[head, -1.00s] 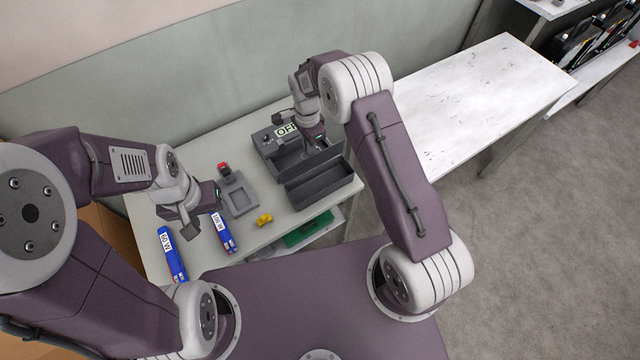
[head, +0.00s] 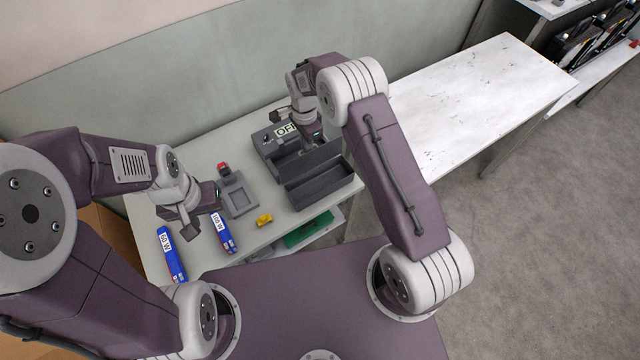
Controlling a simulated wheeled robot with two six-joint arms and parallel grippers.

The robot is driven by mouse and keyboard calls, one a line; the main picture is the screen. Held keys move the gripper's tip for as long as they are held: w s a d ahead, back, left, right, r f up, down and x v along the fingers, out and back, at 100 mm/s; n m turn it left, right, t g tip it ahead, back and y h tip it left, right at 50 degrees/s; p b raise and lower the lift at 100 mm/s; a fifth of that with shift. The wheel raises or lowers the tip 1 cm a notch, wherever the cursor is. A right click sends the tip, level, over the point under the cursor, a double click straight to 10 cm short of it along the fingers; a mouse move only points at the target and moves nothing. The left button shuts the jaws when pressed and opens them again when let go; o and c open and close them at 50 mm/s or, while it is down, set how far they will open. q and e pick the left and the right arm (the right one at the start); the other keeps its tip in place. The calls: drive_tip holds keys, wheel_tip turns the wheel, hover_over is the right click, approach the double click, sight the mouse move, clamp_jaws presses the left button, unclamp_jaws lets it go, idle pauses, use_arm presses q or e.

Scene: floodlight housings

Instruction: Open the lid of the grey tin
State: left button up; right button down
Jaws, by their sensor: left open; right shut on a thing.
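The grey tin (head: 322,190) stands on the light table near its right front edge, its dark inside showing from above. Its lid (head: 300,163) stands raised along the back side of the tin and leans backward. My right gripper (head: 312,141) is at the lid's far edge, shut on the lid; its fingertips are partly hidden by the arm's wrist. My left gripper (head: 189,229) is open and empty above the table's left part, apart from the tin.
A grey unit with an OFF label (head: 285,131) sits behind the lid. A grey fixture with a red button (head: 238,196), a yellow piece (head: 264,220) and blue boxes (head: 171,254) (head: 223,233) lie left of the tin. A white table (head: 475,95) at right is clear.

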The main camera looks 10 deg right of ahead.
drive_tip(key=shift+w, duration=0.1)
drive_tip(key=shift+w+a+f, duration=0.2)
drive_tip(key=shift+w+f, duration=0.1)
drive_tip(key=shift+w, duration=0.15)
drive_tip(key=c, duration=1.8)
unclamp_jaws()
drive_tip(key=shift+c, duration=0.2)
drive_tip(key=shift+r, duration=0.1)
wheel_tip(320, 180, up, 8)
drive_tip(key=p, duration=0.5)
drive_tip(key=shift+p, duration=0.3)
